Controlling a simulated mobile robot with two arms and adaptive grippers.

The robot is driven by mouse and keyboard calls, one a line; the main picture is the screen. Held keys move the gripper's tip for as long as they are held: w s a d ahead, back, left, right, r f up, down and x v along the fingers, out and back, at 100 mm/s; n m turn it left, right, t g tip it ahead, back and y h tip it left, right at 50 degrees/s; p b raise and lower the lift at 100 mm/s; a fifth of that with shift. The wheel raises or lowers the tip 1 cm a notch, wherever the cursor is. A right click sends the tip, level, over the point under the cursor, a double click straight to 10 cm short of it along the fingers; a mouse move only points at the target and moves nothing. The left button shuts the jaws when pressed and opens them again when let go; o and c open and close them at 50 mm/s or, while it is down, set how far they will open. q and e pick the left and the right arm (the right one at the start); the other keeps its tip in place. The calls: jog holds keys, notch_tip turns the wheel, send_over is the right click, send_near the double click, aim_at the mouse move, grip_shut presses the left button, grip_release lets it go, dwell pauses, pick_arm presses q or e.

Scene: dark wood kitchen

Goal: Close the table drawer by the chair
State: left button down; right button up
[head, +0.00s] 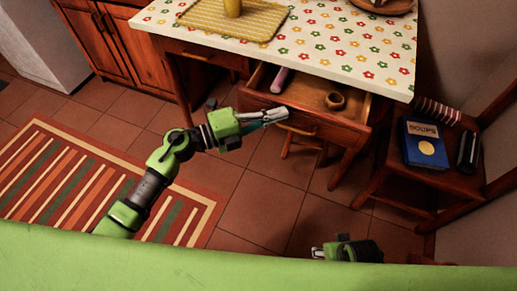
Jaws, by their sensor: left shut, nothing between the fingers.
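The table drawer (345,128) is pulled open below the table's flowered top. A pink cylinder (280,80) and a small brown ring-shaped item (335,100) lie inside it. My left gripper (284,113) is shut and empty, with its tips at the drawer's front near the handle (298,129). I cannot tell whether the tips touch the front. My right gripper (320,252) shows only partly at the bottom, and its fingers are not clear. The chair (425,180) stands right of the drawer.
A blue book (425,145) and a dark item (467,152) lie on the chair seat. A yellow mat (235,18) lies on the tabletop. A striped rug (70,180) covers the floor at left.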

aim_at(290, 99)
pick_arm(q)
jog(key=w, duration=0.2)
jog(key=w+d+b, duration=0.1)
jog(key=w, duration=0.1)
jog(key=w+d, duration=0.1)
jog(key=w, duration=0.1)
jog(key=shift+f, duration=0.1)
jog(key=w, duration=0.1)
jog(key=w+d+b, duration=0.1)
jog(key=w, duration=0.1)
jog(key=w+b, duration=0.1)
jog(key=shift+w+d, duration=0.25)
jog(key=shift+w, duration=0.35)
pick_arm(e)
jog(key=w+v, duration=0.2)
jog(key=v, duration=1)
jog(key=shift+r+t, duration=0.35)
jog(key=shift+t, duration=0.05)
jog(key=shift+d, duration=0.1)
